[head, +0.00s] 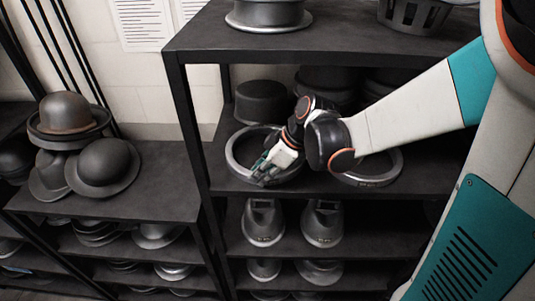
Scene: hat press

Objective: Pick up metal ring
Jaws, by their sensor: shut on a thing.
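Two metal rings lie on the middle shelf (232,183) of the dark rack. The left metal ring (235,162) is a grey hoop lying flat. My gripper (262,176) reaches down to its front edge and is shut on the rim. The ring appears to rest on the shelf still; I cannot tell whether any part is lifted. Its right side is partly hidden by my gripper and wrist. The right metal ring (384,176) lies beside it, partly hidden behind my arm.
A dark hat form (262,101) and others stand behind the rings. The shelf above (340,42) holds a hat form (268,14) and a slotted basket-like piece (412,14). Metal blocks (263,222) fill the shelf below. Hats (103,165) sit on the lower left rack.

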